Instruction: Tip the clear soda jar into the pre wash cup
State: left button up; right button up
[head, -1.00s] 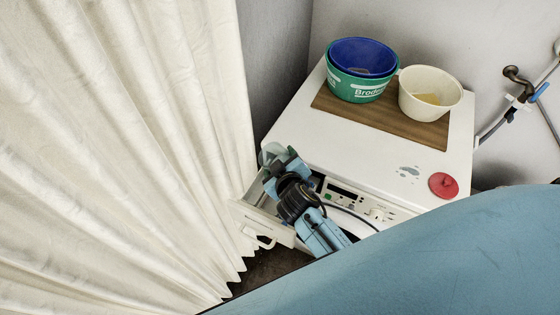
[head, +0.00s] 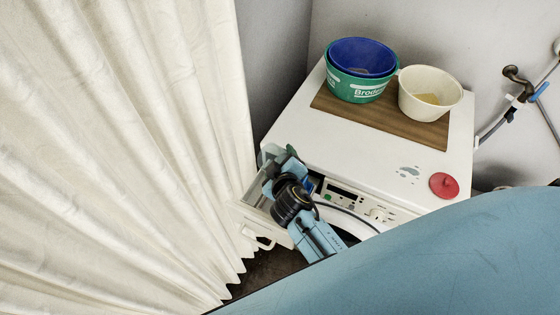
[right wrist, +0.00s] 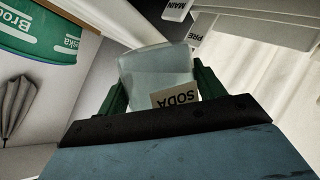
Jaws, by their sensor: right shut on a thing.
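The clear soda jar (right wrist: 158,72), with a pale label reading SODA, sits between the green fingers of my right gripper (right wrist: 155,85), which is shut on it. The label reads upside down in the right wrist view. In the head view my right gripper (head: 280,158) is over the opened detergent drawer (head: 251,224) at the machine's front left corner and mostly hides the jar. The pre wash cup, marked PRE (right wrist: 196,36), shows beyond the jar in the right wrist view, apart from it in the picture. Its inside is hidden. My left gripper is not in view.
The white machine top (head: 345,150) carries a wooden board (head: 410,128) with a green tub (head: 355,90) and a cream bucket (head: 430,92). A red knobbed lid (head: 443,186) lies at the right. A cream curtain (head: 120,150) hangs close to the drawer's left.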

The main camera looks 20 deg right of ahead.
jog(key=shift+n+h+b, duration=0.45)
jog(key=shift+n+h, duration=0.05)
dwell(0.5)
jog(key=shift+a+f+n+h+b, duration=0.15)
jog(key=shift+n+h+b, duration=0.25)
jog(key=shift+n+b, duration=0.2)
dwell(0.3)
